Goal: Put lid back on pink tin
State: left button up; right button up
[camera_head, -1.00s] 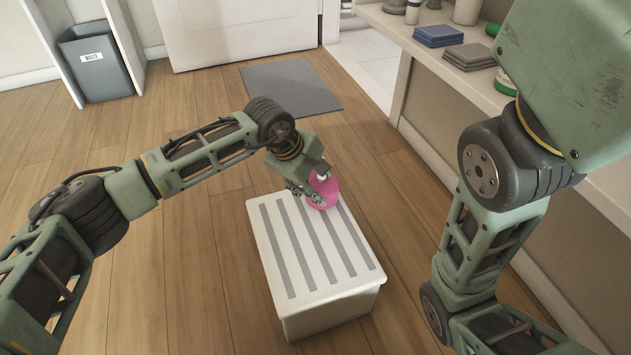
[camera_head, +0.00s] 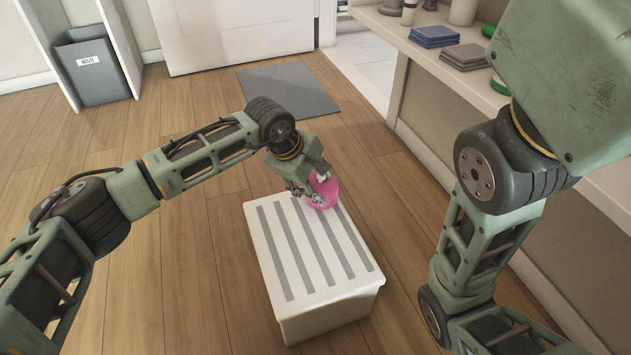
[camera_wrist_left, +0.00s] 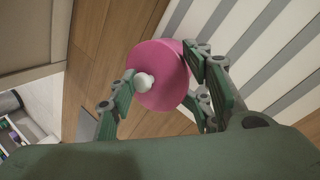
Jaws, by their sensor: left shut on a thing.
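A round pink lid (camera_head: 326,192) with a white knob (camera_head: 322,177) is at the far end of the white step stool (camera_head: 330,306). My left gripper (camera_head: 307,189) is shut on it. In the left wrist view, one finger of the left gripper (camera_wrist_left: 158,80) is by the white knob (camera_wrist_left: 143,82) and the other overlaps the edge of the pink lid (camera_wrist_left: 160,58). I cannot tell whether it touches the stool or whether a tin body is beneath it. No separate pink tin shows. My right arm is at the right; its gripper is out of view.
A counter (camera_head: 425,50) runs along the right, holding blue folded cloths (camera_head: 435,36), grey cloths (camera_head: 464,57) and a partly hidden green item (camera_head: 500,86). A waste bin (camera_head: 92,72) stands at the back left. A grey mat (camera_head: 289,89) lies on open wooden floor.

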pick_arm(q)
jog(key=shift+w+d+f+b, duration=0.1)
jog(key=shift+w+f+b, duration=0.2)
jog(key=shift+f, duration=0.35)
dwell(0.5)
jog(key=o, duration=1.6)
jog(key=shift+d+r, duration=0.15)
jog(key=o, duration=0.5)
jog(key=shift+r, duration=0.1)
jog(key=shift+r, duration=0.1)
